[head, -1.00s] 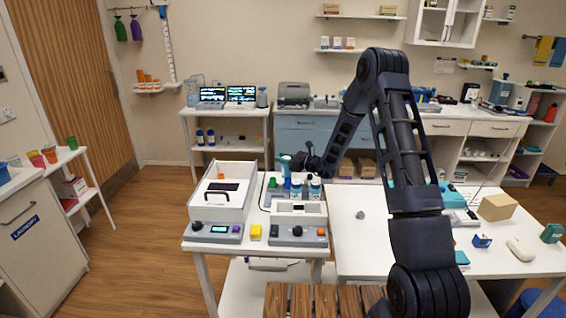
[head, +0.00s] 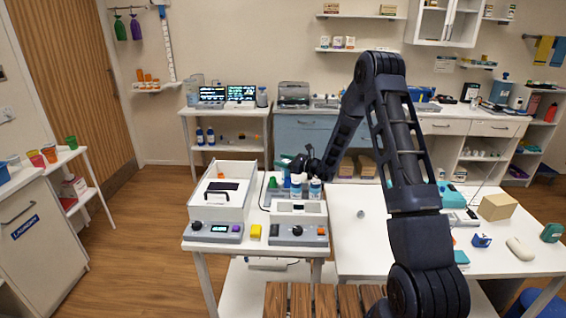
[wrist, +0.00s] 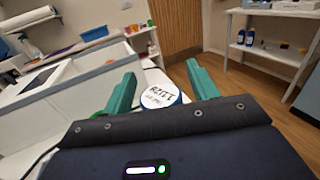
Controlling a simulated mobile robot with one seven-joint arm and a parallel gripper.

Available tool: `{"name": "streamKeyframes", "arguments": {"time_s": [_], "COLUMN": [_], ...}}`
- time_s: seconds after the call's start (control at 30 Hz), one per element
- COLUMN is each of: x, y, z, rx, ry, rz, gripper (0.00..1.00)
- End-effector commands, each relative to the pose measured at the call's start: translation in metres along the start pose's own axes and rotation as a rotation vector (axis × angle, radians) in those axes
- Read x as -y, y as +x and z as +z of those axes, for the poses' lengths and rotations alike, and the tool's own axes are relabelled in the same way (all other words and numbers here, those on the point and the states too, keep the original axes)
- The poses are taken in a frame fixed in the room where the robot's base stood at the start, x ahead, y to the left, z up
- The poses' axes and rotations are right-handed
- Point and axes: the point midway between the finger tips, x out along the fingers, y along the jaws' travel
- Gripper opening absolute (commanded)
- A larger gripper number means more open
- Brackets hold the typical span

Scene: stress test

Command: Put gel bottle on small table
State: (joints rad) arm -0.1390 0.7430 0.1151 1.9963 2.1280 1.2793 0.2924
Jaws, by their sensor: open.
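My gripper (wrist: 162,88) is open, with its two teal fingers apart in the wrist view. A round white cap with dark lettering and a blue edge (wrist: 160,97) shows between and just below the fingertips. The fingers do not visibly touch it, and I cannot tell if it is the gel bottle. In the head view my gripper is above several small bottles (head: 315,188) on the near white table (head: 196,247), behind the grey device. The gripper's fingers are hard to make out there. I cannot tell which table is the small table.
A white open-topped box device (head: 221,200) stands left of the bottles, and a grey device with knobs (head: 298,226) is in front. A green cone (head: 272,183) is close by. A white table with monitors (head: 226,111) stands behind. The right table has clear room.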

Motion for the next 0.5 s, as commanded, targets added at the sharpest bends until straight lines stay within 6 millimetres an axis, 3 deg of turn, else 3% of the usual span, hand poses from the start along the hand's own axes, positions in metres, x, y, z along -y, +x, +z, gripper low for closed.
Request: {"name": "streamKeyframes", "arguments": {"time_s": [0.17, 0.5], "x": [0.001, 0.001], "y": [-0.023, -0.088], "z": [0.000, 0.000], "rx": [0.000, 0.000], "ry": [0.000, 0.001], "rz": [-0.002, -0.003], "gripper": [0.58, 0.58]}}
